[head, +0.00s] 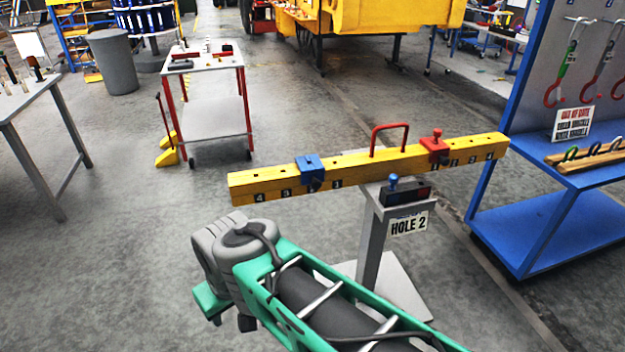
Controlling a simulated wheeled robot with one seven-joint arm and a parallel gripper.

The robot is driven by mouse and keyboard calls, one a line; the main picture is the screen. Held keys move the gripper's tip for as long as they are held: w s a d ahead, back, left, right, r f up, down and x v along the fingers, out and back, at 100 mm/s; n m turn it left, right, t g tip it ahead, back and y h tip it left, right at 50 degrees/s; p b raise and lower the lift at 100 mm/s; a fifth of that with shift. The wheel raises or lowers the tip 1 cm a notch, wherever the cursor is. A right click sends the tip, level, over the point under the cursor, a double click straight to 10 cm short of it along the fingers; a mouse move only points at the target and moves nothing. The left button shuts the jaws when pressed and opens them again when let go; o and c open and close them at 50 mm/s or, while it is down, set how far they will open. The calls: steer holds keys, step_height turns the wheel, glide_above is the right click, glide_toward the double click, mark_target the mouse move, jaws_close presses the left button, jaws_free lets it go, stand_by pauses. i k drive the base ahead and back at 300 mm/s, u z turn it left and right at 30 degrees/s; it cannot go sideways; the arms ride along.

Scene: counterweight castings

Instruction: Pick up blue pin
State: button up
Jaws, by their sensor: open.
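The blue pin (393,184) stands upright, its round knob up, at a dark block (407,193) on the stand's top. Its lower part is hidden. Above and behind it runs a yellow beam (270,183) with holes, numbers and a red handle (390,128). A blue slider (310,171) sits on the beam's left half. A red slider (436,148) with a red pin in it sits on the right half. A "HOLE 2" sign (408,224) hangs on the stand. My green and grey arm crosses the lower middle, but my gripper's fingers do not show.
A blue rack (545,215) with hooks stands close on the right. A red-legged cart (208,62) and a grey bin (112,62) stand at the back left. A table (22,98) is at the left edge. The floor left of the stand is clear.

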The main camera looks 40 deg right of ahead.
mark_target(393, 178)
steer(key=z, duration=1.4)
steer(key=k, duration=1.05)
steer(key=u, duration=1.5)
steer(key=i, duration=0.95)
steer(key=z, duration=1)
steer(key=i, duration=0.9)
steer(key=z, duration=0.15)
